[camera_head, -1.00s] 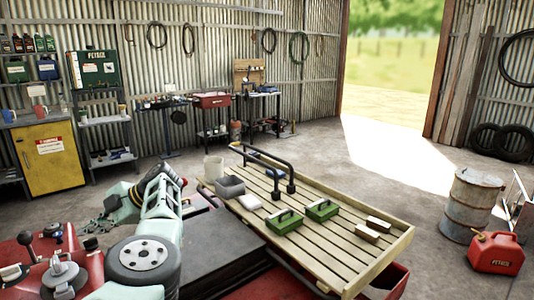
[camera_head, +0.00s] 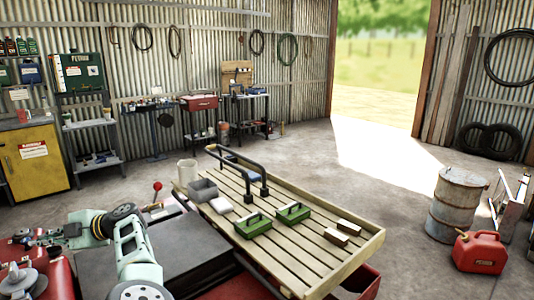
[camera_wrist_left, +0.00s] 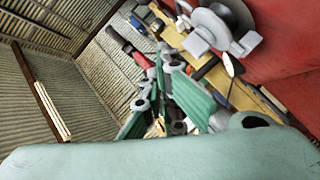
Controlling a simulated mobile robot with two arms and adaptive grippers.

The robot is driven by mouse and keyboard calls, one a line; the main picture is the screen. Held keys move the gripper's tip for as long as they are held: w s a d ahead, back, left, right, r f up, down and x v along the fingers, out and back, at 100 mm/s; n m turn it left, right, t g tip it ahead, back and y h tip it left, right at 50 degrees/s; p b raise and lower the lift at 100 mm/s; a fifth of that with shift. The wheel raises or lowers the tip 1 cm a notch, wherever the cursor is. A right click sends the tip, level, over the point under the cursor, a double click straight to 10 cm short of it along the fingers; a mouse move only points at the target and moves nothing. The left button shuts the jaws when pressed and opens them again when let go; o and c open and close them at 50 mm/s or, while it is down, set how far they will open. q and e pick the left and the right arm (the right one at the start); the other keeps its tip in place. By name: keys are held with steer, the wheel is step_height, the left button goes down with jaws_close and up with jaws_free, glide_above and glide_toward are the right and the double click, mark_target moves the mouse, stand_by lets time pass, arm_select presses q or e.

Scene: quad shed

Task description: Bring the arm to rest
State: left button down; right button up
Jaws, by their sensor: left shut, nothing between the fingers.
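My left arm (camera_head: 138,252) is pale green and rises from the bottom of the head view, then bends to the left. My left gripper (camera_head: 42,238) is at the far left, above the red bodywork, shut and empty. Its linked green fingers also show in the left wrist view (camera_wrist_left: 165,75), with nothing between them. The fingers are well apart from the slatted wooden bench. My right gripper is not in view.
A slatted wooden rack (camera_head: 310,268) carries two green boxes (camera_head: 253,225), a grey bin (camera_head: 203,190) and wooden blocks (camera_head: 343,229). A yellow cabinet (camera_head: 33,160) stands at the left. A rusty drum (camera_head: 458,203) and red petrol can (camera_head: 479,252) stand right. Concrete floor between is clear.

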arm_select(q)
steer(key=s+a+r+m+t+y, duration=0.1)
steer(key=a+r+m+t+y, duration=0.25)
steer(key=a+m+t, duration=0.3)
steer(key=w+d+f+m+t+h, duration=0.1)
steer(key=d+f+m+t+h, duration=0.2)
steer(key=d+m+t+h, duration=0.35)
steer(key=w+d+f+m+t+h, duration=0.1)
steer(key=d+f+m+t+h, duration=0.35)
steer(key=d+m, duration=0.45)
steer(key=s+d+f+m+g+h, duration=0.3)
steer(key=s+d+f+m+h, duration=0.35)
steer(key=d+f, duration=0.55)
steer(key=s+d+f+m+g, duration=0.1)
steer(key=s+d+f+g, duration=0.3)
steer(key=s, duration=0.7)
steer(key=s+d+f+m+g+h, duration=0.1)
steer(key=s+d+f+g, duration=0.2)
steer(key=s+d, duration=0.5)
steer(key=s+d+f+m+g, duration=0.1)
steer(key=s+d+f+g, duration=0.2)
steer(key=s, duration=1)
step_height(320, 180, down, 25)
steer(key=g, duration=0.2)
steer(key=s+a+f, duration=0.2)
steer(key=s+f, duration=1.5)
steer(key=s, duration=0.1)
steer(key=shift+a+g, duration=0.3)
steer(key=shift+g, duration=0.05)
